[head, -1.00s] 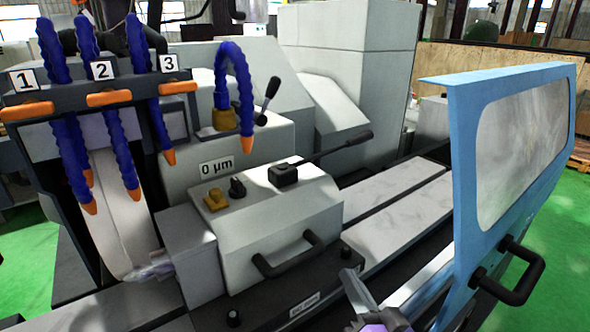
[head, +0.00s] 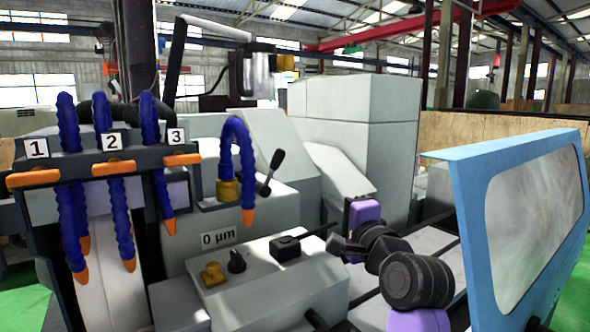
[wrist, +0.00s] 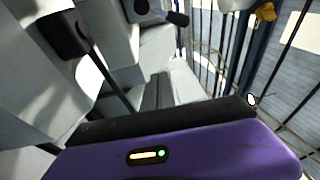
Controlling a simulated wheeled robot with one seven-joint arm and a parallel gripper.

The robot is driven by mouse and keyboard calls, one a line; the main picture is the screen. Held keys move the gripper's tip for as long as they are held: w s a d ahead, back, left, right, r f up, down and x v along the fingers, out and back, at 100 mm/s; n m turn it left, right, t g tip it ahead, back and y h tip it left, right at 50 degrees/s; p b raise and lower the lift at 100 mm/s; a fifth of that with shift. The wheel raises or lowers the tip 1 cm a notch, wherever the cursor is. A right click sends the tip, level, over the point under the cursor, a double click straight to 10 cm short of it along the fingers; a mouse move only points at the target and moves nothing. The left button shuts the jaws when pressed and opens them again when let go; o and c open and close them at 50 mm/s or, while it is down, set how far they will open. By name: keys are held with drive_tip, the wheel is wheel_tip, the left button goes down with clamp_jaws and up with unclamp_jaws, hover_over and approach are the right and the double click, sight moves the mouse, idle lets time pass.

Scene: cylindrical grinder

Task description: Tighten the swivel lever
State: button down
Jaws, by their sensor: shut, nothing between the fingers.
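Two black levers show, and I cannot tell which one the task calls the swivel lever. One is a black block (head: 285,246) with a rod on the sloped grey housing; in the wrist view the block (wrist: 63,36) is at upper left, its rod running down toward my gripper. My gripper (head: 343,243) is shut and empty, beside the rod; contact cannot be told.
Blue hoses with orange nozzles (head: 60,180) hang at the left. A yellow knob (head: 212,273) and a black knob (head: 237,261) stand on the housing. A blue-framed door (head: 467,215) borders the right side.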

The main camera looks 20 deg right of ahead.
drive_tip(key=w+a+r+m+g+y, duration=0.1)
drive_tip(key=w+a+r+m+y, duration=0.1)
drive_tip(key=r, duration=0.4)
drive_tip(key=shift+w+a+m+g+y, duration=0.35)
drive_tip(key=shift+a+m, duration=0.25)
drive_tip(key=shift+m, duration=0.4)
